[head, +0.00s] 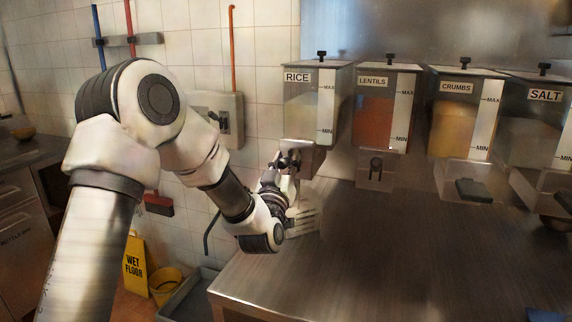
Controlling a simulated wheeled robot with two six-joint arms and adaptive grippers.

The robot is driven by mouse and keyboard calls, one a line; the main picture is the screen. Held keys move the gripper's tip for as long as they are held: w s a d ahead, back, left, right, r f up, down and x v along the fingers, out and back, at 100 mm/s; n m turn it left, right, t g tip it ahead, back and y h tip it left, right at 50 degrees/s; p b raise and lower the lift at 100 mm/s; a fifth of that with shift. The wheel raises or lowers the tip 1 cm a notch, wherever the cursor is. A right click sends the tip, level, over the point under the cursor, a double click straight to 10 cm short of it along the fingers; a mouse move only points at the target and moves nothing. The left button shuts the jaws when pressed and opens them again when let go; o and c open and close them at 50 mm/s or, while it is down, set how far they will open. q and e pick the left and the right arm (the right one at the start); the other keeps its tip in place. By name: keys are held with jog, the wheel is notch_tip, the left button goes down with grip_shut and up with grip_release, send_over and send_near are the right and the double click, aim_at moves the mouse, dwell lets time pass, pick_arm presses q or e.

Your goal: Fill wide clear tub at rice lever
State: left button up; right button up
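The rice dispenser (301,105) is the leftmost of the row, with a RICE label and pale contents behind its window. My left gripper (290,162) is right at the front of its spout, so the rice lever is hidden or cannot be made out. The fingers are too small and overlapped to tell whether they are open or shut. A pale, see-through shape (304,213) is under the rice spout, partly behind my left wrist. It may be the wide clear tub, but its edges and contents are unclear. My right gripper is not in view.
Dispensers for lentils (374,118), crumbs (455,125) and salt (540,125) stand to the right. The steel counter (400,260) is clear in front. A yellow wet-floor sign (135,265) and bucket (165,285) stand at lower left.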

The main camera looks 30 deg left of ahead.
pick_arm(q)
jog(key=shift+o, duration=0.6)
jog(key=shift+w, duration=0.1)
jog(key=v, duration=1.2)
jog(key=shift+f, duration=0.1)
dwell(5.7)
